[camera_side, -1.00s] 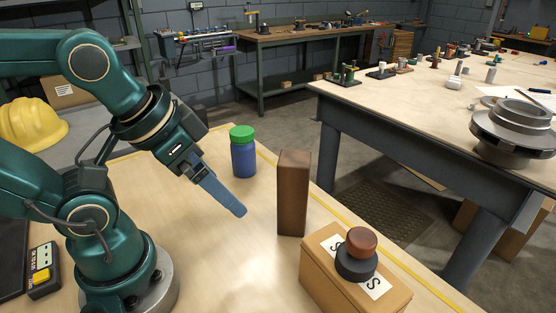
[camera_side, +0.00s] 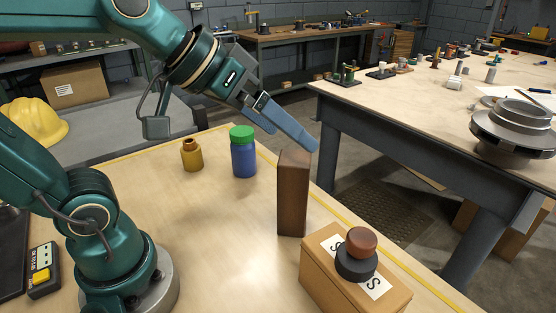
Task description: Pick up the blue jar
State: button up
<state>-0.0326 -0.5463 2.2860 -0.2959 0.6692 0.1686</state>
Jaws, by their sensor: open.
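The blue jar (camera_side: 243,158) with a green lid stands upright on the light wooden table, left of the brown block. My gripper (camera_side: 305,140) is raised above and to the right of the jar, with its fingers angled down to the right near the top of the brown block. I cannot tell whether the fingertips touch the block. The gripper is open and holds nothing that I can see; one finger largely covers the other. The jar is in full view and apart from the gripper.
A tall brown block (camera_side: 292,197) stands right of the jar. A small mustard-yellow jar (camera_side: 191,156) stands to its left. A cardboard box (camera_side: 332,277) bearing a dark round piece with a reddish-brown top (camera_side: 361,243) sits at the front right. The table's middle front is clear.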

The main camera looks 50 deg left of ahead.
jog(key=w, duration=0.1)
jog(key=w+a+n+t, duration=0.1)
jog(key=w, duration=0.1)
jog(key=w+r+t, duration=0.1)
jog(key=w, duration=0.1)
jog(key=shift+w+a+n, duration=0.25)
jog(key=shift+a+n, duration=0.05)
jog(key=w+a+n+t+y, duration=0.1)
jog(key=w+a+y, duration=0.1)
jog(key=w+a, duration=0.1)
jog(key=n+g+y, duration=0.4)
jog(key=n+y, duration=0.4)
jog(key=y, duration=0.3)
send_over(242, 130)
jog(key=s+d, duration=0.1)
jog(key=s, duration=0.1)
notch_tip(242, 130, down, 4)
jog(key=f, duration=0.9)
jog(key=shift+w+d+f, duration=0.3)
jog(key=shift+w+f, duration=0.05)
jog(key=shift+f, duration=0.05)
jog(key=shift+w+a+f, duration=0.15)
jog(key=shift+a+f, duration=0.1)
jog(key=shift+f, duration=0.1)
jog(key=shift+x, duration=2.25)
jog(key=shift+r, duration=0.15)
grip_shut()
